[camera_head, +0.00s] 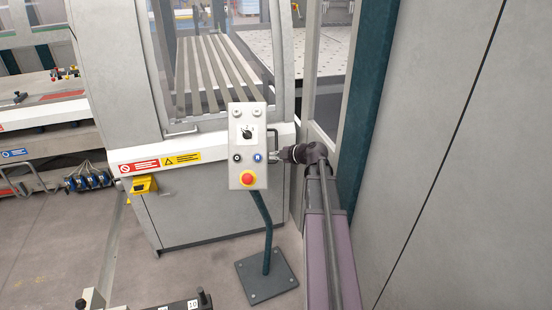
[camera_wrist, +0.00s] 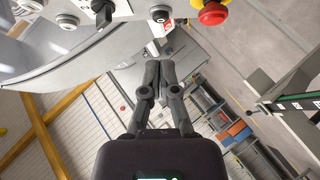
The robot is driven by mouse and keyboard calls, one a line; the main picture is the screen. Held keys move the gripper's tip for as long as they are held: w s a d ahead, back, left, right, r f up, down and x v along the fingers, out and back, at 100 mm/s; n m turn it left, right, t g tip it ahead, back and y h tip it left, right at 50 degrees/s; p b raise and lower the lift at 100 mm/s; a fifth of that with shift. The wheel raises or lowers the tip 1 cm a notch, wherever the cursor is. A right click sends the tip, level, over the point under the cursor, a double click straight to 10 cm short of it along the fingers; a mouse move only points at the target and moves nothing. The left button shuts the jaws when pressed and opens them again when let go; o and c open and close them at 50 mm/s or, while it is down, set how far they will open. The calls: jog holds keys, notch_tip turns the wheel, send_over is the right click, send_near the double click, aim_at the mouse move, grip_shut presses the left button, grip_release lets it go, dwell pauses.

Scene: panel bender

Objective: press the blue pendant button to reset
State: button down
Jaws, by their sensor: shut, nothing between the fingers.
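The pendant (camera_head: 248,125) is a pale box on a dark stand. Its blue button (camera_head: 258,157) is at the lower right of the face, beside a black button (camera_head: 237,158) and above a red emergency stop (camera_head: 247,178). My gripper (camera_head: 273,157) is shut and empty, at the pendant's right side close to the blue button; contact cannot be told. In the wrist view, my shut fingers (camera_wrist: 158,62) point up toward the pendant face. The emergency stop (camera_wrist: 212,13) is right of the fingertips. I cannot make out the blue button in that view.
The panel bender's cabinet (camera_head: 195,205) stands behind the pendant. A grey wall panel (camera_head: 455,150) is close on the right of my arm. The stand's square base plate (camera_head: 266,275) is on the floor. Open floor lies to the left.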

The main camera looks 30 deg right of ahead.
jog(key=b, duration=0.3)
send_near(255, 158)
jog(key=w+a, duration=0.3)
jog(key=a, duration=0.1)
jog(key=shift+w+d+f+b, duration=0.25)
jog(key=shift+w+f+b, duration=0.15)
jog(key=shift+f, duration=0.05)
jog(key=shift+w+d+f+b, duration=0.25)
jog(key=shift+w+f+b, duration=0.1)
jog(key=shift+f, duration=0.1)
jog(key=shift+w+d+f+b, duration=0.4)
jog(key=shift+w+f+b, duration=0.1)
jog(key=shift+w, duration=0.1)
